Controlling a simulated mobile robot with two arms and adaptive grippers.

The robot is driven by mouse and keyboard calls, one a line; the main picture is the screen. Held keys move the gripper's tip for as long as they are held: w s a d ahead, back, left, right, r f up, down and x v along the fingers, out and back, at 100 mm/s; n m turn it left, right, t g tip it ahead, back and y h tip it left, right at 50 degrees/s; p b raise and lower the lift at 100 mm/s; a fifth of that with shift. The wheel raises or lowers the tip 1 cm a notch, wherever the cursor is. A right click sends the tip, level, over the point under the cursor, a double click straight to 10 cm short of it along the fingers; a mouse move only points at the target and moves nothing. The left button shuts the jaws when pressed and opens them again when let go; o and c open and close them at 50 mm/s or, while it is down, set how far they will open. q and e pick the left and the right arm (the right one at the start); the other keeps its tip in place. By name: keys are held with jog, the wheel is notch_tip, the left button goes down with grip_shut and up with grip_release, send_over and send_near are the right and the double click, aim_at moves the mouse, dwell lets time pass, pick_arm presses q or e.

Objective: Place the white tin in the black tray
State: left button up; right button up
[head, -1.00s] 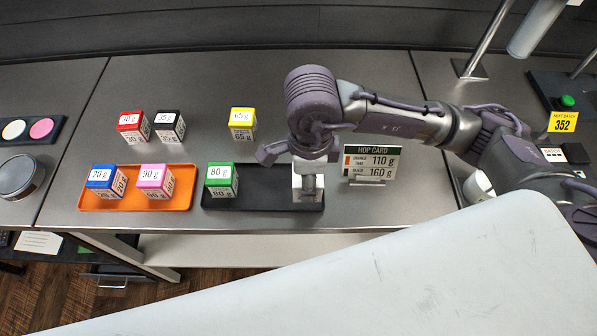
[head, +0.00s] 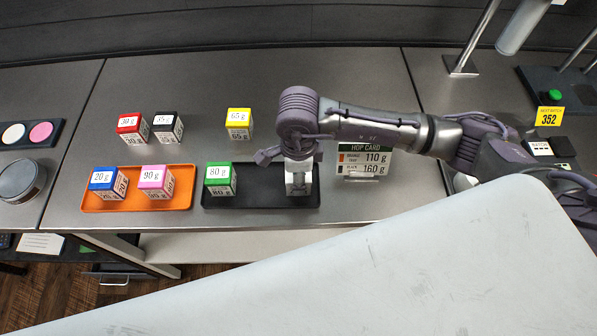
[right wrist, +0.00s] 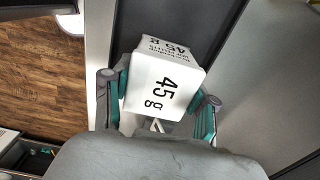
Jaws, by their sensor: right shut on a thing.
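The white tin (head: 299,183) is a white cube at the right end of the black tray (head: 262,195), partly hidden by my right gripper (head: 297,166). In the right wrist view the tin (right wrist: 163,88) reads 45 g. The right gripper's fingers (right wrist: 160,103) are shut on it from both sides, with the dark tray behind. I cannot tell whether the tin's base touches the tray. A green-topped 80 g tin (head: 220,174) stands at the tray's left end. My left gripper is out of view.
An orange tray (head: 125,204) left of the black one holds a blue tin (head: 103,180) and a pink tin (head: 153,178). Red (head: 130,123), black (head: 165,122) and yellow (head: 239,118) tins stand behind. A hop card (head: 364,162) stands right of the gripper.

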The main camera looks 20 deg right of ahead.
jog(key=o, duration=1.2)
jog(key=shift+o, duration=0.2)
jog(key=shift+r+p, duration=0.25)
jog(key=shift+p, duration=0.15)
notch_tip(320, 180, up, 11)
jog(key=b, duration=0.4)
jog(key=shift+r, duration=0.35)
